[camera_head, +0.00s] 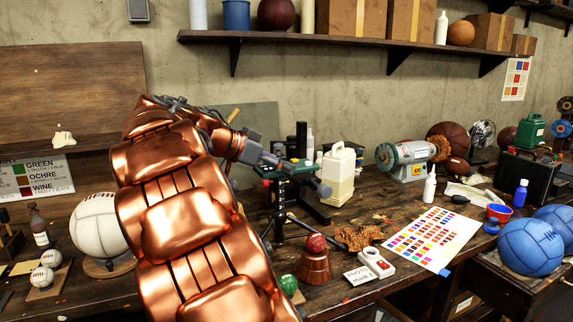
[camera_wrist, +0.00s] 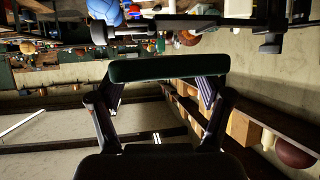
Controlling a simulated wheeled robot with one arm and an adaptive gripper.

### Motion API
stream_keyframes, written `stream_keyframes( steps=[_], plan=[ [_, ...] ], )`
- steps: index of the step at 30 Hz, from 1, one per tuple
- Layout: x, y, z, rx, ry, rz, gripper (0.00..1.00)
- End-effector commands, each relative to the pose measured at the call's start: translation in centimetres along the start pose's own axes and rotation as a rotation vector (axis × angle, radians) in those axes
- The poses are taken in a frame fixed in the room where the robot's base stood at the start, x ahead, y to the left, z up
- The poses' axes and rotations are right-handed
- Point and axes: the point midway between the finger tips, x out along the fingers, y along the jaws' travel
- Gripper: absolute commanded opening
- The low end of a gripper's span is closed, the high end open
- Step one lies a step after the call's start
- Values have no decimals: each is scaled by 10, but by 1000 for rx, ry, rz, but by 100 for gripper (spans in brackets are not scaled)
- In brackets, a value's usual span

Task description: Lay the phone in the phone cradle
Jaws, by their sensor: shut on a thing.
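The phone (camera_wrist: 168,70) is a dark green slab seen nearly edge-on in the wrist view, across the ends of my gripper's fingers (camera_wrist: 164,92). My gripper (camera_head: 278,163) is shut on it. In the head view the dark green phone (camera_head: 272,171) is at the top of a small black tripod stand, which looks like the phone cradle (camera_head: 279,198). The wrist view shows a black bar with knobs (camera_wrist: 180,22) beyond the phone, apparently part of the cradle. Whether phone and cradle touch, I cannot tell.
A black stand (camera_head: 301,150) and a cream jug (camera_head: 338,175) are close behind the gripper. A colour chart (camera_head: 432,238) lies right.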

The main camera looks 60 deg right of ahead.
Motion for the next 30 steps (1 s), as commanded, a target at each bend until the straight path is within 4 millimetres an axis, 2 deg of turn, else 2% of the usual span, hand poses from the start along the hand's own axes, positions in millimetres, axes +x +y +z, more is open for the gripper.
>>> stream_keyframes(
  steps=[3,9,18,30],
  plan=[
    [16,-16,-9,-2,-1,-1,35],
    [37,-32,-15,-1,-1,0,35],
    [48,-41,-19,-1,0,1,35],
    [62,-40,8,-2,1,0,35]
  ],
)
